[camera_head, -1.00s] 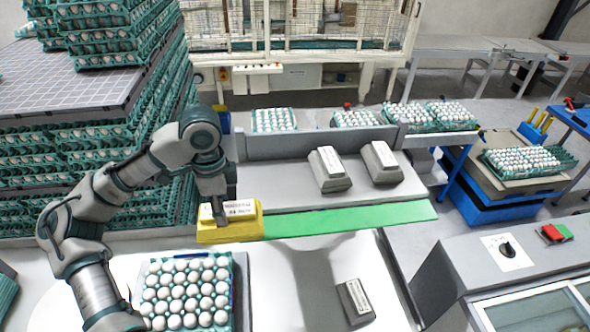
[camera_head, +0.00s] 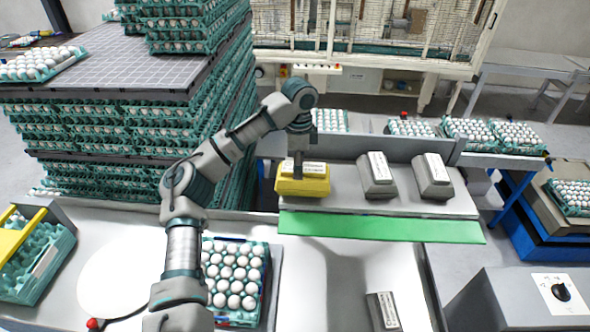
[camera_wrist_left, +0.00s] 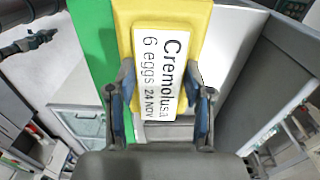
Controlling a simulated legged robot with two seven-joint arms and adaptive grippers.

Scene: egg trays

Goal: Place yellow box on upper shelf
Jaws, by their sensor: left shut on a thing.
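The yellow box (camera_head: 302,184) is at the left end of the upper shelf (camera_head: 330,203), just behind its green front strip (camera_head: 380,227). My left gripper (camera_head: 297,165) reaches down onto the box from above. I cannot tell whether the box touches the shelf. My right gripper is not in view.
Two grey boxes (camera_head: 376,176) (camera_head: 433,177) stand on the shelf to the right. Another grey box (camera_head: 383,311) lies on the lower table. An egg tray (camera_head: 233,275) sits below the shelf. Stacked egg trays (camera_head: 110,128) stand at the left.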

